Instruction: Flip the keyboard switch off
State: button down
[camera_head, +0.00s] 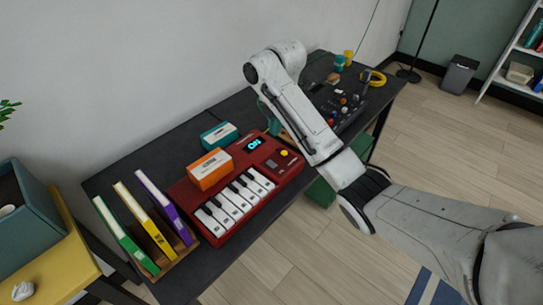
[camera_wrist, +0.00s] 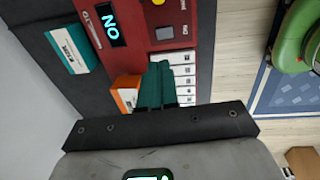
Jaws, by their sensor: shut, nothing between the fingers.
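The red keyboard (camera_head: 286,177) lies on the dark desk, with white and black keys along its front. Its small display (camera_head: 254,144) is lit and reads ON; the display also shows in the wrist view (camera_wrist: 111,25). A grey square switch (camera_wrist: 164,33) sits on the red panel beside the display, and in the head view (camera_head: 271,164) it is small. A yellow knob (camera_head: 284,153) is next to it. My gripper (camera_wrist: 157,70) has green fingers, shut and empty, pictured over the keys, apart from the switch in view. In the head view my arm largely hides it.
An orange box (camera_head: 210,170) stands at the keyboard's rear left, with a teal box (camera_head: 219,136) behind. Green, yellow and purple books (camera_head: 154,231) stand in a rack at left. A dark control panel (camera_head: 338,105) and yellow tape roll (camera_head: 374,78) are at the desk's far end.

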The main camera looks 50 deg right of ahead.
aim_at(270, 162)
jog(key=f, duration=0.4)
jog(key=w+f, duration=0.1)
jog(key=f, duration=0.7)
jog(key=shift+w+f+p, duration=0.25)
jog(key=shift+p, duration=0.05)
jog(key=shift+w+f, duration=0.1)
jog(key=shift+f, duration=0.4)
